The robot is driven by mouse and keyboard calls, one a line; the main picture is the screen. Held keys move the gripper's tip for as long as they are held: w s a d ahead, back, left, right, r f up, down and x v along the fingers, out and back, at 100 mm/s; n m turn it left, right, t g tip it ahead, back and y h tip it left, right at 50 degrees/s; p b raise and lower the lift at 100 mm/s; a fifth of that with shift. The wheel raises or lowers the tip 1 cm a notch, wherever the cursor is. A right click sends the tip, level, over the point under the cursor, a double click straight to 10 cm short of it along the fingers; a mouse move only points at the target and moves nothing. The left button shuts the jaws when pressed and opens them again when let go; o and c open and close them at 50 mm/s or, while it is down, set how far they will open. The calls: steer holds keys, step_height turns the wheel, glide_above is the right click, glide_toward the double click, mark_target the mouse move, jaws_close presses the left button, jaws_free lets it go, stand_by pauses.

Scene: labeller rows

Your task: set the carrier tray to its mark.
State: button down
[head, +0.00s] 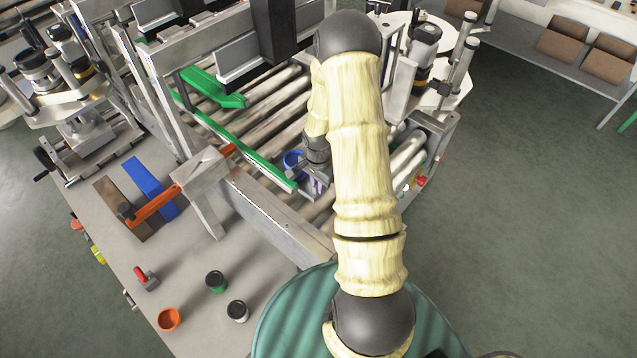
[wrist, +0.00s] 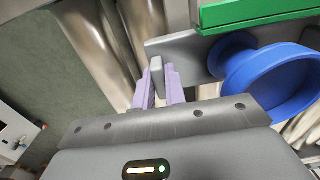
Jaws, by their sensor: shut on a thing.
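In the wrist view my gripper (wrist: 160,90) has its two purple fingers shut on an upright grey tab of the carrier tray (wrist: 190,52). The tray's grey edge runs right, under a green rail. A blue round cup (wrist: 275,85) is beside the tab, and I cannot tell whether it rests on the tray. In the head view my gripper (head: 318,184) is low over the conveyor rollers, mostly behind my arm. The blue cup (head: 293,160) shows just left of it. The tray is largely hidden there, and I cannot make out its mark.
A green guide rail (head: 240,150) runs along the rollers (head: 275,95), left of my gripper. A metal frame (head: 270,215) edges the conveyor.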

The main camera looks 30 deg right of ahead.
steer(key=c, duration=1.9)
jaws_free()
steer(key=shift+f, duration=0.15)
steer(key=o, duration=0.4)
steer(key=shift+o, duration=0.2)
step_height(320, 180, up, 12)
steer(key=b, duration=0.1)
steer(key=shift+r+b, duration=0.2)
steer(key=shift+b, duration=0.15)
